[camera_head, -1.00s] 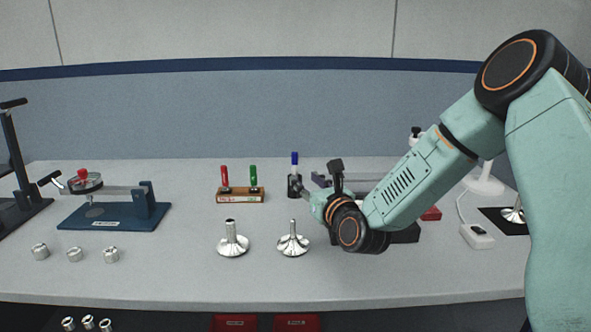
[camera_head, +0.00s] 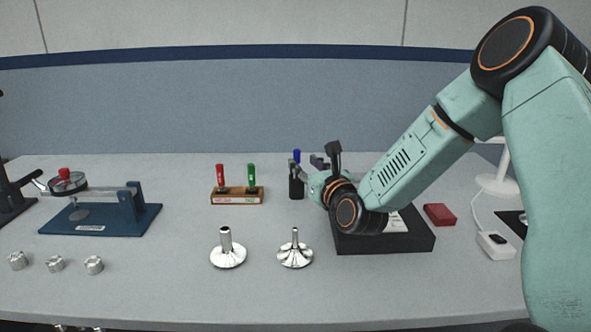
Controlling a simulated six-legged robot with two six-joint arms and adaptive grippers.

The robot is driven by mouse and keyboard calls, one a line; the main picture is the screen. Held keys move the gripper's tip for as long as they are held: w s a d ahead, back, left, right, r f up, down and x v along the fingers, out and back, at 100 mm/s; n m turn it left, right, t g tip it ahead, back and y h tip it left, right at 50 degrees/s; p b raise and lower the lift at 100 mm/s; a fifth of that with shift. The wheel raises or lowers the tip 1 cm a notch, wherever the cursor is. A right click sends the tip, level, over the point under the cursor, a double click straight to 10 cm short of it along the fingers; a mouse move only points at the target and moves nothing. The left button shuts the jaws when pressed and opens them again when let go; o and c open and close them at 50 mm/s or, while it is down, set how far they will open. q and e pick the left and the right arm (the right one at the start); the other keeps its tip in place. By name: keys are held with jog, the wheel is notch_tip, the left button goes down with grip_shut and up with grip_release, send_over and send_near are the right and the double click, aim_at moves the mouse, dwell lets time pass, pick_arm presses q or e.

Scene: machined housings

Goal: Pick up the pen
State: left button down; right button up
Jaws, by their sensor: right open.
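A blue-capped pen (camera_head: 297,156) stands upright in a small black holder (camera_head: 296,188) near the middle of the table. My right gripper (camera_head: 302,171) comes in from the right, with its fingers small and close beside the pen in the picture. The fingers appear open, and I see nothing held in them. Whether they touch the pen or stand in front of it is unclear. My left gripper is not in view.
A wooden stand (camera_head: 237,196) with a red and a green marker is left of the holder. Two shiny flared metal parts (camera_head: 228,250) (camera_head: 295,252) stand in front. A black tray (camera_head: 390,244) lies under my right arm. A blue fixture (camera_head: 100,220) is at left.

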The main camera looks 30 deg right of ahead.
aim_at(298, 157)
jog(key=w, duration=0.1)
jog(key=w+d, duration=0.1)
jog(key=w, duration=0.1)
jog(key=w+b, duration=0.1)
jog(key=w, duration=0.1)
jog(key=shift+w+d+f, duration=0.2)
jog(key=shift+w+f, duration=0.05)
jog(key=shift+f, duration=0.05)
jog(key=shift+w+r, duration=0.2)
jog(key=shift+w, duration=0.2)
jog(key=shift+w+d+f, duration=0.25)
jog(key=shift+w+d, duration=0.05)
jog(key=shift+c, duration=0.2)
jog(key=shift+s+a+r, duration=0.2)
jog(key=shift+a+r, duration=0.05)
jog(key=c, duration=0.4)
jog(key=shift+w+d+f, duration=0.1)
jog(key=shift+d+f, duration=0.05)
jog(key=shift+f, duration=0.05)
grip_shut()
jog(key=shift+r, duration=0.1)
